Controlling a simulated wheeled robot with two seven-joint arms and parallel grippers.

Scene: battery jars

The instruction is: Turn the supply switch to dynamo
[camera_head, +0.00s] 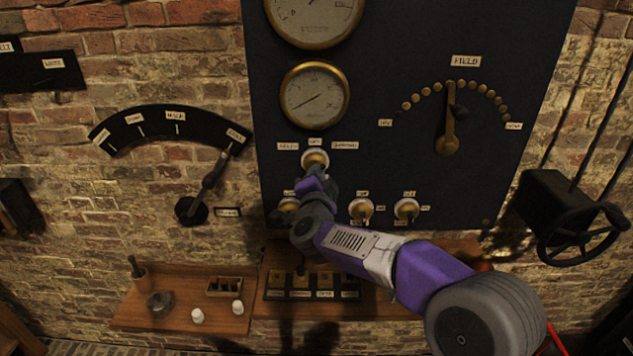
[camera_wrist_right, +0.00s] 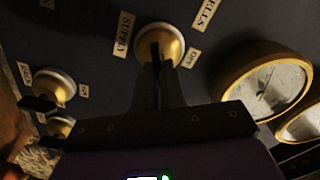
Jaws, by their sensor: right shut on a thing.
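The supply switch (camera_head: 316,157) is a round brass and white switch on the dark panel, below the smaller gauge. Three small labels surround it: one at its left (camera_head: 288,146), an OFF label (camera_head: 315,141) above and the dynamo label (camera_head: 345,145) at its right. My right gripper (camera_head: 316,172) reaches it from below and partly covers it. In the right wrist view the switch (camera_wrist_right: 172,38) sits beyond the dark fingers (camera_wrist_right: 158,65), which are shut on its dark handle. My left gripper is out of view.
Several similar switches, including one in the middle (camera_head: 361,210) and one at right (camera_head: 407,209), sit close below. A field dial lever (camera_head: 449,125) is at the right. A wooden shelf (camera_head: 180,318) with small items and a handwheel (camera_head: 580,235) flank the panel.

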